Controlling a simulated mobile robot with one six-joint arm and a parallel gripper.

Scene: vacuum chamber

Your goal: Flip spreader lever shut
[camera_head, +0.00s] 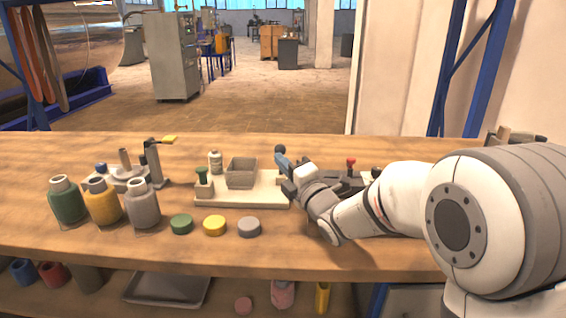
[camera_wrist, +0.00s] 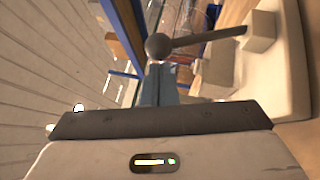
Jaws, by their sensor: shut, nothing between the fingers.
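A lever with a dark round knob (camera_wrist: 158,46) shows in the wrist view. Its thin rod runs right to a block on a cream base (camera_wrist: 285,75). In the head view, a dark knob (camera_head: 280,149) shows at the tip of my gripper (camera_head: 284,161), above the right end of the cream base plate (camera_head: 240,202). My gripper's blue-grey fingers (camera_wrist: 157,84) are together and empty, pointing at the knob. I cannot tell whether they touch it. My wrist hides the lever's rod and pivot in the head view.
A red-knobbed device (camera_head: 351,162) stands behind my arm. Green, yellow and grey bottles (camera_head: 103,203) stand left. Several round caps (camera_head: 214,226) lie in front on the wooden bench (camera_head: 200,254).

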